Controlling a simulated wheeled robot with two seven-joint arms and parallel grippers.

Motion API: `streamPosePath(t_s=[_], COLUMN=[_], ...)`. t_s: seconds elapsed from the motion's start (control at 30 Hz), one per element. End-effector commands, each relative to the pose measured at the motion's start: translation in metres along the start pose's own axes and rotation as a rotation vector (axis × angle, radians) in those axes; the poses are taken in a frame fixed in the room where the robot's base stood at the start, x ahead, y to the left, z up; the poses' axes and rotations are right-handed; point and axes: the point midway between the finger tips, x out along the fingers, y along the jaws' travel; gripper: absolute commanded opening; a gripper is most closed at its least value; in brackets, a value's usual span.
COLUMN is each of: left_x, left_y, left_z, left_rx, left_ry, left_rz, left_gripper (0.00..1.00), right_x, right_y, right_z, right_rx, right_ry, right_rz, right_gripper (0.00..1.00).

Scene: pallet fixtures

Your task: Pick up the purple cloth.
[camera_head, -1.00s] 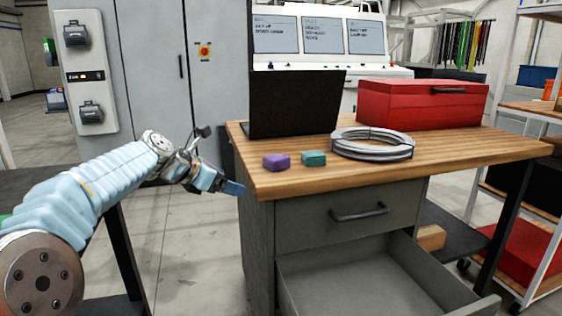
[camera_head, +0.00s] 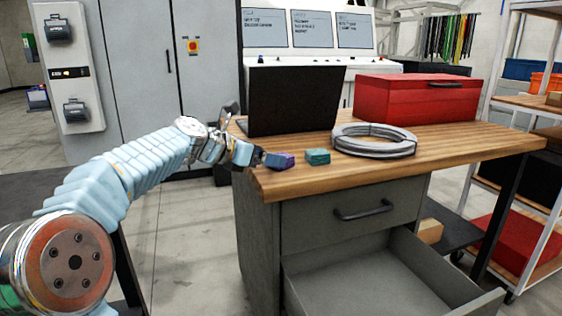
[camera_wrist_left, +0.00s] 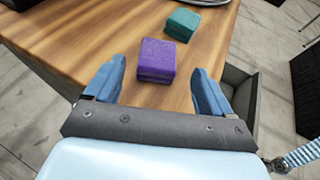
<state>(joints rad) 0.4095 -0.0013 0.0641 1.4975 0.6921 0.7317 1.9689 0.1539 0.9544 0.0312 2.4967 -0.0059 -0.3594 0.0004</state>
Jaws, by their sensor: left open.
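The purple cloth (camera_head: 285,160) is a small folded block near the left front corner of the wooden tabletop. In the left wrist view the purple cloth (camera_wrist_left: 157,61) lies ahead of and roughly between the two blue fingers. My left gripper (camera_wrist_left: 156,88) is open and empty, with its fingertips just short of the cloth. In the head view my left gripper (camera_head: 262,157) reaches in from the left at the table's edge, close beside the cloth. My right gripper is not in view.
A teal cloth (camera_head: 317,156) lies just right of the purple one, also in the wrist view (camera_wrist_left: 183,24). A grey cable coil (camera_head: 374,141), black laptop (camera_head: 293,99) and red toolbox (camera_head: 417,97) stand behind. An open drawer (camera_head: 390,277) juts out below the tabletop.

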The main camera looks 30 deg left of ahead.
Motion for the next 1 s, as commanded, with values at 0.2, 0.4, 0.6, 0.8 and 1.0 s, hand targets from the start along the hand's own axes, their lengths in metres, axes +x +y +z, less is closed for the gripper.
streamPosePath(t_s=[0.2,0.4,0.6,0.8,1.0], left_x=[0.028,0.052,0.054,0.054,0.054], left_y=[0.002,0.003,0.003,0.003,0.003], left_z=[0.003,0.003,0.003,0.002,0.002], left_rx=[-0.001,0.000,0.000,0.000,0.000], left_ry=[0.001,0.000,0.000,0.000,0.000], left_rz=[-0.002,0.000,0.001,0.001,0.001], left_gripper=[0.83,0.83,0.83,0.58,0.28], right_x=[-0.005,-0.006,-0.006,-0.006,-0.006], right_y=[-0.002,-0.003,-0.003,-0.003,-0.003], right_z=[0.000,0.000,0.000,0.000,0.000], right_rx=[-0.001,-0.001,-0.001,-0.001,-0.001], right_ry=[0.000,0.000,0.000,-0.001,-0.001], right_rz=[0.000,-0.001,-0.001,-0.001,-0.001], right_gripper=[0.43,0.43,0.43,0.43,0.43])
